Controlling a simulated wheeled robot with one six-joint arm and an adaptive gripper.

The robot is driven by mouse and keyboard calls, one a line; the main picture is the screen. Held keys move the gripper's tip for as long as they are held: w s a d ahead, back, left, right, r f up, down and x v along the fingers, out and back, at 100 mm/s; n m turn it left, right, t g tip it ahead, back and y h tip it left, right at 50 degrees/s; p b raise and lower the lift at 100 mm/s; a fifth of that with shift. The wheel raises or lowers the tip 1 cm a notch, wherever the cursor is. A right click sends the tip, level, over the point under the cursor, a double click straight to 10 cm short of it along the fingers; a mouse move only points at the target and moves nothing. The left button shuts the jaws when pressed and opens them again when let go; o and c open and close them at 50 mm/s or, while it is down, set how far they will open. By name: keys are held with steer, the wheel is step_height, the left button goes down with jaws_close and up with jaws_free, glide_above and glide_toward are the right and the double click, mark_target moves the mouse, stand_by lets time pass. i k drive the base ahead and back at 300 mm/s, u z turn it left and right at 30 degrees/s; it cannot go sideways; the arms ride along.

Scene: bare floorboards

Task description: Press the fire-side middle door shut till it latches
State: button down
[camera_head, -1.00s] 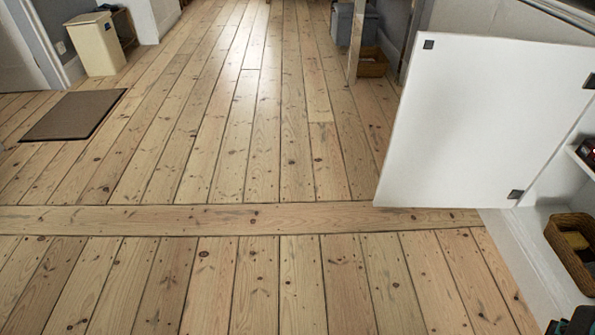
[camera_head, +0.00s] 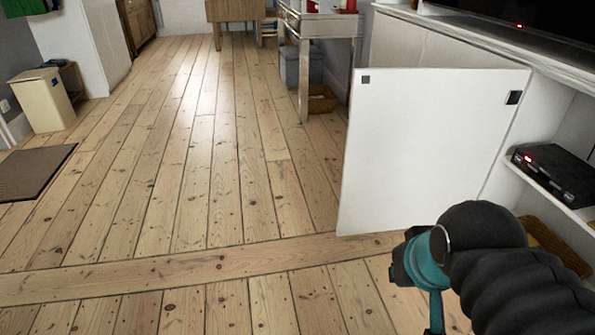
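A white cabinet door (camera_head: 428,145) stands wide open on the right in the head view, swung out from the low white cabinet. Dark square fittings show at its upper corners. Its lower right part is hidden behind my arm. My arm, black with a teal part, comes in from the lower right. My gripper (camera_head: 412,262) is in front of the door's lower edge, seen from behind. I cannot tell whether it touches the door, and its fingers are not clear enough to show whether they are open or shut.
The open cabinet holds a black box (camera_head: 556,175) with a red light on a shelf, and a wicker basket (camera_head: 552,246) below. A metal-legged table (camera_head: 318,24) stands behind the door. A cream bin (camera_head: 42,100) and brown mat (camera_head: 32,172) are at left. The floorboards between are clear.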

mark_target(421, 143)
steer(key=u, duration=0.25)
steer(key=i, duration=1.1)
steer(key=z, duration=0.55)
steer(key=k, duration=0.45)
steer(key=u, duration=0.1)
